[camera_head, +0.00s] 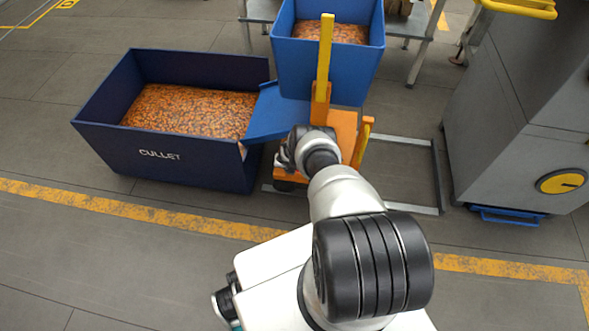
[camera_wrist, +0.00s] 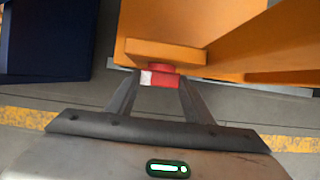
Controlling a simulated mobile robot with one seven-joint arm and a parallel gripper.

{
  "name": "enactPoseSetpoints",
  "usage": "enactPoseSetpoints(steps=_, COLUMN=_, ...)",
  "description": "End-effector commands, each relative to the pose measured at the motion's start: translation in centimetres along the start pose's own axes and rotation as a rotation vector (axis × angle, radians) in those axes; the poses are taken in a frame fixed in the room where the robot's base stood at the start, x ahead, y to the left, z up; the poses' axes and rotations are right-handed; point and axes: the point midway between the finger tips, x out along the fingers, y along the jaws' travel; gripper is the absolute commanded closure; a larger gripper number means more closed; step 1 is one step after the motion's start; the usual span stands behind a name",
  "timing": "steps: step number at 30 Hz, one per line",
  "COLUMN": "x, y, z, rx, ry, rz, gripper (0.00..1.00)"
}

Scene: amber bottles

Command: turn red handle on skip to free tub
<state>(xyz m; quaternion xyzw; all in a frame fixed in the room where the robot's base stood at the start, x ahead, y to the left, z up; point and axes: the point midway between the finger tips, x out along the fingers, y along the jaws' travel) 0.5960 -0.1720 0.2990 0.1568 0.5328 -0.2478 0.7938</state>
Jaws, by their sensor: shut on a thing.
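The red handle (camera_wrist: 160,77) shows in the wrist view, with a pale patch at its left end, just below an orange bracket (camera_wrist: 165,52). My gripper (camera_wrist: 158,84) is shut on it, one finger on each side. The skip (camera_head: 344,128) has an orange frame with yellow uprights in the head view. The blue tub (camera_head: 364,78) is at its top, full of brown-orange pieces, with a blue chute (camera_head: 270,112) at its lower left. In the head view my arm hides the handle and my fingertips.
A dark blue bin marked CULLET (camera_head: 118,150), filled with similar pieces, stands left of the skip. A grey machine (camera_head: 500,110) with a yellow dial stands at the right. A metal floor frame (camera_head: 437,175) lies right of the skip. Floor in front is open, crossed by a yellow line.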

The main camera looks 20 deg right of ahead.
Motion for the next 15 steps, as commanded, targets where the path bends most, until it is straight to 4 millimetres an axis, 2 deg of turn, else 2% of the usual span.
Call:
enactPoseSetpoints(steps=4, x=-0.01, y=0.03, z=0.02, rx=-0.001, ry=0.000, rz=0.001, gripper=0.76)
enactPoseSetpoints(steps=5, x=-0.01, y=0.03, z=0.02, rx=-0.001, ry=0.000, rz=0.001, gripper=0.50)
enactPoseSetpoints(steps=8, x=-0.01, y=0.03, z=0.02, rx=-0.001, ry=0.000, rz=0.001, gripper=0.34)
enactPoseSetpoints(steps=15, x=-0.01, y=0.01, z=0.01, rx=-0.001, ry=0.000, rz=0.001, gripper=0.34)
